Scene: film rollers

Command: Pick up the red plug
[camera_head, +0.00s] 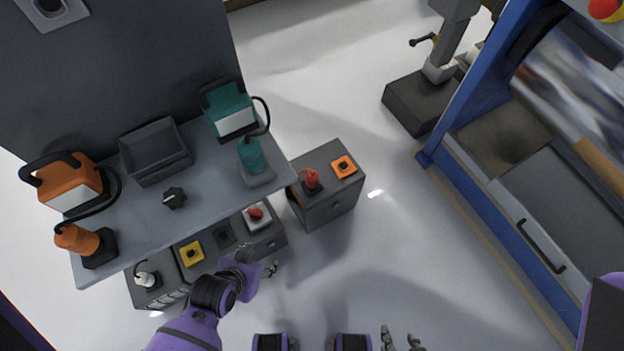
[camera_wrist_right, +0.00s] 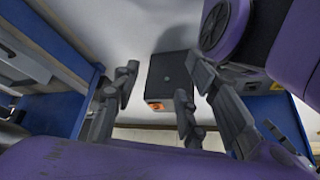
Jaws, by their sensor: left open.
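One red piece (camera_head: 255,212) sits on a white square block in the row of low units under the grey bench. Another, orange-red with a coiled look (camera_head: 311,179), stands upright on a dark base on the separate grey cabinet; I cannot tell surely which is the plug. My left gripper (camera_head: 271,268) is open and empty, in front of the low units and below the white block in the picture. My right gripper (camera_head: 402,341) is at the bottom edge; in the right wrist view (camera_wrist_right: 155,92) its fingers are spread and empty.
The grey bench (camera_head: 140,222) overhangs the low units and carries orange and teal devices and a dark bin (camera_head: 155,152). A yellow block (camera_head: 191,253) and an orange square (camera_head: 343,166) are nearby. A blue-framed machine (camera_head: 470,190) stands right. The floor between is clear.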

